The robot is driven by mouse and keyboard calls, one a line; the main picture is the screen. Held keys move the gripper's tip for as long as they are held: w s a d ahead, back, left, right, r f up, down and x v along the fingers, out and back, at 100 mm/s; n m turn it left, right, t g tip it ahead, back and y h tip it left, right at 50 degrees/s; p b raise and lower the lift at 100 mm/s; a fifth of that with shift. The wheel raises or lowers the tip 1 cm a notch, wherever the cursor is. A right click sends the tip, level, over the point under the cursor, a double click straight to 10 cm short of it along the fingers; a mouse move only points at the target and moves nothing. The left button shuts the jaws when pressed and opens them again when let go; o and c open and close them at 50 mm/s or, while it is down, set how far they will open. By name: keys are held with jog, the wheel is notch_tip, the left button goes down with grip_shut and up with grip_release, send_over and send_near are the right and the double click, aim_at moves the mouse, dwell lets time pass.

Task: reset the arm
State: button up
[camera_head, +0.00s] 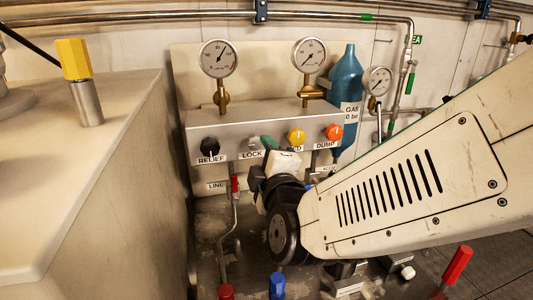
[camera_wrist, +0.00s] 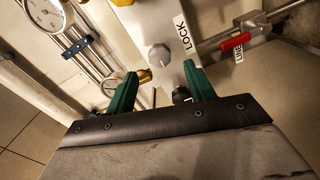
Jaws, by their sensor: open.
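My arm (camera_head: 400,185) reaches in from the right in the head view, its large cream link in front of the panel. My gripper (camera_head: 268,143) is in front of the panel near the LOCK label, and one green finger shows there. In the wrist view my gripper (camera_wrist: 163,78) has its two green fingers spread apart with nothing held between them. The grey LOCK knob (camera_wrist: 158,56) shows just past the gap between the fingers. A dark knob (camera_wrist: 181,95) sits low by the right finger. Whether a finger touches the panel I cannot tell.
The panel (camera_head: 230,132) carries a black RELIEF knob (camera_head: 209,147), a yellow knob (camera_head: 296,136) and an orange DUMP knob (camera_head: 333,132). Gauges (camera_head: 219,58) and a blue bottle (camera_head: 345,85) stand above and behind. A red-handled valve (camera_wrist: 235,41) is right of the fingers. A cream counter (camera_head: 130,95) fills the left.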

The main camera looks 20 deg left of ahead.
jog(key=s+a+f+m+g, duration=0.1)
jog(key=s+f+m+g, duration=0.1)
jog(key=s+f+g, duration=0.4)
jog(key=s+d+f+m+g+h, duration=0.1)
jog(key=d+f+m+g+h, duration=0.3)
jog(key=d, duration=0.4)
jog(key=s+d+r+m+g+h, duration=0.1)
jog(key=s+d+m, duration=0.3)
jog(key=d, duration=0.7)
jog(key=s+d+r+m+g+h, duration=0.1)
jog(key=d+m, duration=0.5)
jog(key=d, duration=0.6)
jog(key=s+d+r+m+g+h, duration=0.2)
jog(key=s+d+m, duration=0.3)
jog(key=s+d, duration=0.3)
jog(key=d+r+h, duration=0.1)
jog(key=d, duration=0.2)
jog(key=shift+d+r, duration=0.25)
jog(key=shift+r, duration=0.15)
jog(key=shift+s+a, duration=0.1)
jog(key=shift+a, duration=0.05)
